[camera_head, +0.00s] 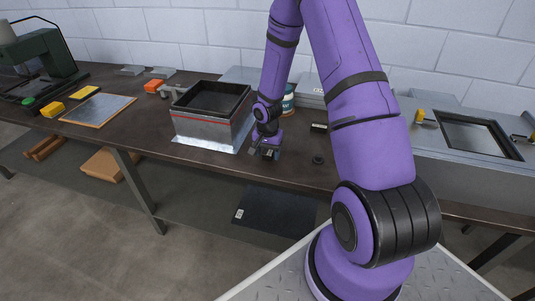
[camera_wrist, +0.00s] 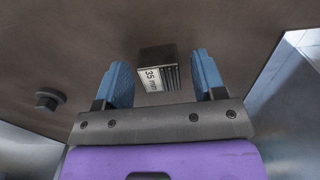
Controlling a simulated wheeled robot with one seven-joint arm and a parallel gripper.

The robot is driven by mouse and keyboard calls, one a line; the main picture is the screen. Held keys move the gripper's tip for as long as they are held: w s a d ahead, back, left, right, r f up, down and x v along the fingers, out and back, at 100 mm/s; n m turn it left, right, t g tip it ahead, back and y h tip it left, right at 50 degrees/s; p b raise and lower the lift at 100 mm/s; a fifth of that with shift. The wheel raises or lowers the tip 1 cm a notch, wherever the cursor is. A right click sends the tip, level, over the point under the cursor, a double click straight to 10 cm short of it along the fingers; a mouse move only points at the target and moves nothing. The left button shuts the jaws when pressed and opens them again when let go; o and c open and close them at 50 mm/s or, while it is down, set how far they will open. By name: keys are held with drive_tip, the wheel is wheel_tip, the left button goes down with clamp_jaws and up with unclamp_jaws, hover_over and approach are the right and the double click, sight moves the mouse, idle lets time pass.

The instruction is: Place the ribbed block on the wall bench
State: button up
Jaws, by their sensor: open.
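The ribbed block (camera_wrist: 171,70) is a small dark block with fins and a white "35 mm" label. In the wrist view it lies between and slightly beyond the fingertips of my gripper (camera_wrist: 161,80), with a gap on each side. My gripper is open, with blue finger pads. The block appears to be on the dark brown top of the wall bench (camera_head: 180,160). In the head view my gripper (camera_head: 266,152) is low over the bench, right of the square duct; I cannot clearly make out the block there.
The square metal duct (camera_head: 199,127) stands close left of my gripper on a sheet flange. A small black knob (camera_head: 318,160) and a small dark piece (camera_head: 319,127) lie to the right. A grey machine (camera_head: 455,155) fills the right end. Bare bench shows at the front.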

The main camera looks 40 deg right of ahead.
wheel_tip(320, 180, up, 12)
wheel_tip(320, 180, up, 13)
drive_tip(key=n+t+h, duration=0.1)
drive_tip(key=n, duration=0.2)
hover_over(267, 153)
drive_tip(key=s+a, duration=0.3)
drive_tip(key=s+a+r+n+t, duration=0.2)
drive_tip(key=s+a+r, duration=0.3)
drive_tip(key=s+r, duration=0.4)
drive_tip(key=s+a+r+n+t+y, duration=0.1)
drive_tip(key=s+a+r+n, duration=0.3)
drive_tip(key=s+r, duration=0.6)
drive_tip(key=s+n+t, duration=0.1)
drive_tip(key=s, duration=0.3)
drive_tip(key=shift+s+a+r, duration=0.15)
drive_tip(key=shift+s+a, duration=0.15)
drive_tip(key=shift+a, duration=0.05)
